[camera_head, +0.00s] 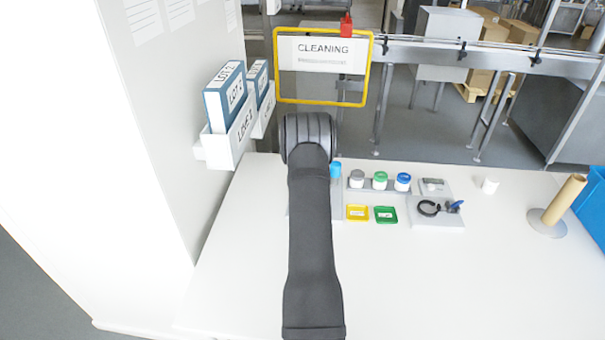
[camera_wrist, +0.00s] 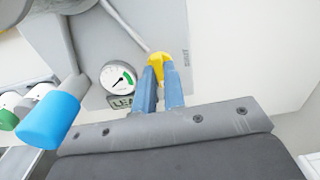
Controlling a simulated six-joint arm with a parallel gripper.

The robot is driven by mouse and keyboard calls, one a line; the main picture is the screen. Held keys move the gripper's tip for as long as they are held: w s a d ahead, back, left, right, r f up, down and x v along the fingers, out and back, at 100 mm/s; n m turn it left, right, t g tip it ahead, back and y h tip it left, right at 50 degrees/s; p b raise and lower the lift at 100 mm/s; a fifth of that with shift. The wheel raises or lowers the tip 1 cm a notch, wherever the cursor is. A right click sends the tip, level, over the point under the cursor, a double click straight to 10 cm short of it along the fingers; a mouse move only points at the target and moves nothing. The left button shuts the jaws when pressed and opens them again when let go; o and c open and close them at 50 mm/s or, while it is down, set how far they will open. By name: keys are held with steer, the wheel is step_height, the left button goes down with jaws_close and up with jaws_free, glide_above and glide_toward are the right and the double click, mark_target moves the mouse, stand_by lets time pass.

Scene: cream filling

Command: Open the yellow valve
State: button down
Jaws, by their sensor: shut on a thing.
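The yellow valve (camera_wrist: 159,60) shows in the wrist view on a grey panel (camera_wrist: 181,48), just right of a round gauge (camera_wrist: 119,79). My gripper (camera_wrist: 158,76) has its two blue fingers on either side of the valve's handle and is shut on it. The fingers hide part of the handle, so I cannot tell how far it is turned. In the head view my dark arm hides the valve and the gripper.
A blue cylinder (camera_wrist: 49,119) stands close at the left in the wrist view. In the head view, several small jars (camera_head: 380,180) and yellow and green trays (camera_head: 385,215) sit right of my arm. White boxes (camera_head: 227,97) hang on the left wall. The front of the table is clear.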

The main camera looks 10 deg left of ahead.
steer(key=shift+m, duration=0.3)
steer(key=c, duration=1.5)
jaws_free()
steer(key=shift+r, duration=0.1)
step_height(320, 180, up, 17)
steer(key=shift+r, duration=0.15)
step_height(320, 180, down, 18)
steer(key=shift+r, duration=0.25)
steer(key=shift+r, duration=0.1)
